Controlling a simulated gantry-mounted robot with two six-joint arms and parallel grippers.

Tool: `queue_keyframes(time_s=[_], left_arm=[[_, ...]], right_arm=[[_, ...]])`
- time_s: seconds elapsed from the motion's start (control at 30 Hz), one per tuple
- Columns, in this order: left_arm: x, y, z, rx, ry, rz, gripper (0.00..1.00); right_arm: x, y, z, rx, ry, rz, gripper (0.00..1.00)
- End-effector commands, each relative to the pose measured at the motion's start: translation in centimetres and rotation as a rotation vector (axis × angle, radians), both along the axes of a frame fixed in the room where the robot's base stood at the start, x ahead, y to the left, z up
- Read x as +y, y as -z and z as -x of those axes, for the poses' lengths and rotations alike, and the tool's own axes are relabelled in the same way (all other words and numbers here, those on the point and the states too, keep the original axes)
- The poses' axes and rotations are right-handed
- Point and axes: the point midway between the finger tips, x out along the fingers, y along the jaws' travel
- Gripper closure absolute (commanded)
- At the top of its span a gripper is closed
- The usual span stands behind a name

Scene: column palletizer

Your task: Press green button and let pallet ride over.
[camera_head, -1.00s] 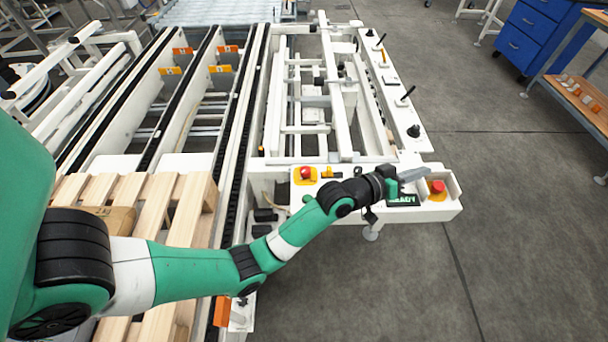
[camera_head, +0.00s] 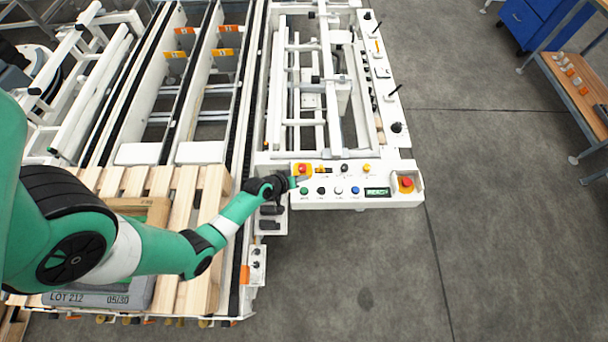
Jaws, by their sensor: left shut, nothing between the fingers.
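The green button (camera_head: 304,190) is the leftmost in the lower row of a white control panel (camera_head: 400,200). My left gripper (camera_head: 299,182) is shut and empty, with its tips at the panel's left end, just beside the green button in the picture. I cannot tell whether it touches the panel. The panel's small display (camera_head: 377,191) reads READY. The wooden pallet (camera_head: 185,205) sits on the conveyor at the left, partly hidden by my left arm. My right gripper is not in view.
Black, white and blue (camera_head: 355,190) buttons follow along the row.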

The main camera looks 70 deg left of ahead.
Motion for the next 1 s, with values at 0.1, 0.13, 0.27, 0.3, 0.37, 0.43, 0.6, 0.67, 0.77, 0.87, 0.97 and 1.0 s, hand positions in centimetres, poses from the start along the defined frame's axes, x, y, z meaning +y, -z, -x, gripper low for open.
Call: queue_keyframes(time_s=[0.1,0.13,0.27,0.3,0.37,0.43,0.6,0.67,0.77,0.87,0.97,1.0], left_arm=[[0.0,0.1,0.0,-0.001,0.001,0.0,1.0],[0.0,0.1,-0.1,-0.001,0.001,-0.001,1.0],[0.0,0.2,-0.1,-0.001,0.001,-0.001,1.0],[0.0,0.4,-0.1,-0.001,0.001,-0.001,1.0],[0.0,0.7,-0.1,-0.001,0.001,-0.001,1.0],[0.0,1.3,-0.1,-0.001,0.001,-0.002,1.0],[0.0,3.6,-0.1,-0.001,0.001,-0.002,1.0],[0.0,4.5,-0.1,-0.001,0.001,-0.002,1.0],[0.0,6.1,-0.1,-0.001,0.001,-0.002,1.0],[0.0,7.4,-0.1,-0.002,0.002,-0.002,1.0],[0.0,8.4,-0.1,-0.002,0.002,-0.002,1.0],[0.0,8.7,-0.1,-0.002,0.002,-0.002,1.0]], right_arm=[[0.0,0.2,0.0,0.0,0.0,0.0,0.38],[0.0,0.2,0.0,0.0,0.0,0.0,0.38],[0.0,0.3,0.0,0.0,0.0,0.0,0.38],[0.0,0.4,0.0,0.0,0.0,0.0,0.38],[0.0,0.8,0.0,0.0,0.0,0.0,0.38],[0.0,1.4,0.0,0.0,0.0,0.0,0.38],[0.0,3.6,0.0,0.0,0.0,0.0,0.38],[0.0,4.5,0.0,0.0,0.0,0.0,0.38],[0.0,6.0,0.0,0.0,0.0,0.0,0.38],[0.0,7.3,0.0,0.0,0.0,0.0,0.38],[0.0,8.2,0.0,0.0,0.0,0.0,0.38],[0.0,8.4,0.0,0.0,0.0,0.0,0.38]])
